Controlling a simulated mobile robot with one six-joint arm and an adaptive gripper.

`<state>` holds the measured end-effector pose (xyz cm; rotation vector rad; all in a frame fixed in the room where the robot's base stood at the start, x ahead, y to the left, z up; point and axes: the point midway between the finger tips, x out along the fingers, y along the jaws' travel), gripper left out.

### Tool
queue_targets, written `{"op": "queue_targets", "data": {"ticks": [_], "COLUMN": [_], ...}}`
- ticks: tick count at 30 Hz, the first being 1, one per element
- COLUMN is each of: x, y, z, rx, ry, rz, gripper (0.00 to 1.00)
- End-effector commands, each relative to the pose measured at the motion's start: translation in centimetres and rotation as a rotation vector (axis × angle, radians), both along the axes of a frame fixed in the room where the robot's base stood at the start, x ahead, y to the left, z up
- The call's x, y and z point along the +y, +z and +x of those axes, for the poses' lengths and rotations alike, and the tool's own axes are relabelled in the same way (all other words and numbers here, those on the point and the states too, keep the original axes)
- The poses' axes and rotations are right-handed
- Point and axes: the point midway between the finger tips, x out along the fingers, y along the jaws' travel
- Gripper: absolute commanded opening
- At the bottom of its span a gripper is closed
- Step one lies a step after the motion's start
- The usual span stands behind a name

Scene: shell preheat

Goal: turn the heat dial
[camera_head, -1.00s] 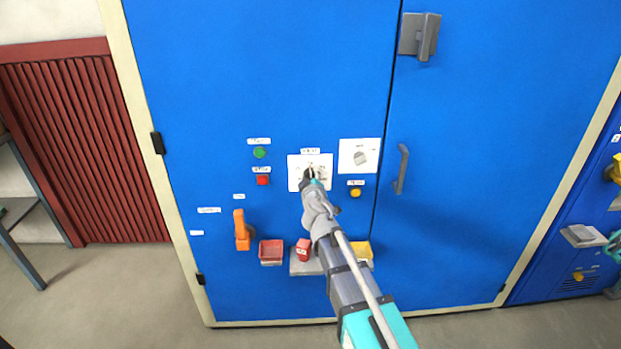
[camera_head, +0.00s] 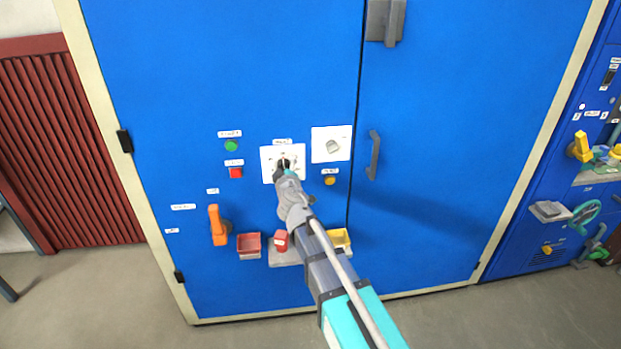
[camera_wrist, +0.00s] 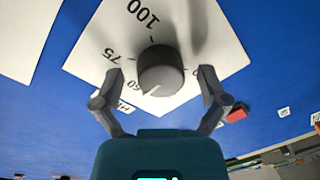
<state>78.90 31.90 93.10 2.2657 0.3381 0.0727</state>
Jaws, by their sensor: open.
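The heat dial (camera_wrist: 161,72) is a round dark grey knob on a white plate with printed numbers, 75 and 100 among them. Its pale pointer line faces the lower left in the wrist view, near what looks like 60. My gripper (camera_wrist: 160,76) is open, one finger on each side of the dial. Small gaps seem to show between fingers and knob; contact cannot be told. In the head view my gripper (camera_head: 284,168) is in front of the dial's white plate (camera_head: 268,152) and largely hides the knob.
A second white plate with a grey knob (camera_head: 333,147) sits just right. Green (camera_head: 232,146), red (camera_head: 236,172) and yellow (camera_head: 330,180) buttons surround the plate. An orange lever (camera_head: 217,225), a red bin (camera_head: 248,246) and a yellow bin (camera_head: 340,239) are below. A door handle (camera_head: 374,155) stands out right.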

Motion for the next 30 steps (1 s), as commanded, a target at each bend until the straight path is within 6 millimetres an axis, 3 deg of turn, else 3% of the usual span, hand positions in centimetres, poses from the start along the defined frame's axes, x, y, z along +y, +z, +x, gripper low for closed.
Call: {"op": "queue_targets", "data": {"ticks": [14, 30], "x": [0.02, 0.07], "y": [0.0, -0.03], "z": [-0.02, -0.02], "rx": [-0.02, -0.104], "ry": [0.0, 0.0], "rz": [-0.086, -0.434], "gripper": [0.93, 0.93]}}
